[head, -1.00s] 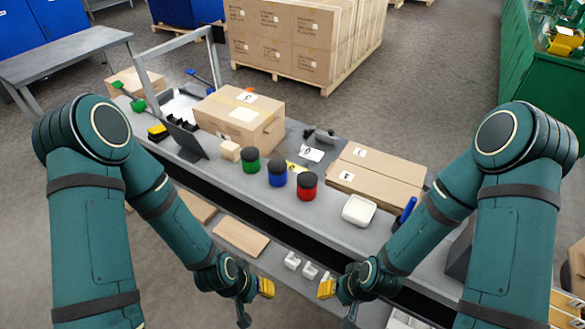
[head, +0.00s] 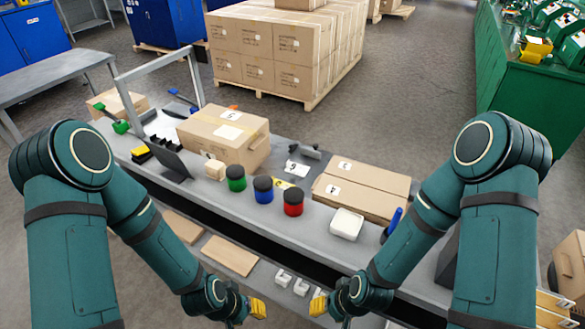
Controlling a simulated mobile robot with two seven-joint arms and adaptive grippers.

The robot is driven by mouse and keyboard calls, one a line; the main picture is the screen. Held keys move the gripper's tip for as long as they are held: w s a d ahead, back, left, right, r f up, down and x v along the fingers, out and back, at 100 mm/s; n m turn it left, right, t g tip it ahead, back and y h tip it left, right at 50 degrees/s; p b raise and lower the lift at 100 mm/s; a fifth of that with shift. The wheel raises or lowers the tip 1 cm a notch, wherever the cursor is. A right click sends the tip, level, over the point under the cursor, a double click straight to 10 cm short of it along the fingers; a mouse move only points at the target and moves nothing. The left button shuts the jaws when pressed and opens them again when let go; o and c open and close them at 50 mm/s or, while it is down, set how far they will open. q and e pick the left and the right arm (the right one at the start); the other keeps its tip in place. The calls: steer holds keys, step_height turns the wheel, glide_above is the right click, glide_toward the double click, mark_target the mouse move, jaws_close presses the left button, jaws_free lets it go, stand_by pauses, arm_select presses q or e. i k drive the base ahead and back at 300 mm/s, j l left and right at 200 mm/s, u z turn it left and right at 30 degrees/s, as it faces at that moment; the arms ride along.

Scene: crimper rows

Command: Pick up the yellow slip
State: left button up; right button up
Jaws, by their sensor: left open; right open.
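The yellow slip (head: 281,185) lies on the grey bench top behind the blue jar (head: 263,190) and the red jar (head: 293,203). The jars partly hide it, and only a small part shows. A white card marked 6 (head: 297,168) lies just behind it. My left gripper (head: 257,308) is open and empty at the bottom of the picture, in front of the bench and well apart from the slip. My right gripper (head: 318,306) is open and empty to its right, also low in front of the bench. Both are partly cut off by the picture's bottom edge.
A large carton (head: 224,137) stands left of the slip, and flat cartons (head: 362,190) lie to its right. A lower shelf runs along the front with flat boards (head: 230,256).

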mark_target(282, 184)
steer(key=i+j+z, duration=0.2)
steer(key=j+z, duration=0.15)
steer(key=j, duration=0.45)
steer(key=i+j+z, duration=0.15)
steer(key=j+z, duration=0.15)
steer(key=j, duration=0.5)
steer(key=j+z, duration=0.35)
steer(key=j, duration=0.45)
steer(key=l+u, duration=0.1)
steer(key=u, duration=1.3)
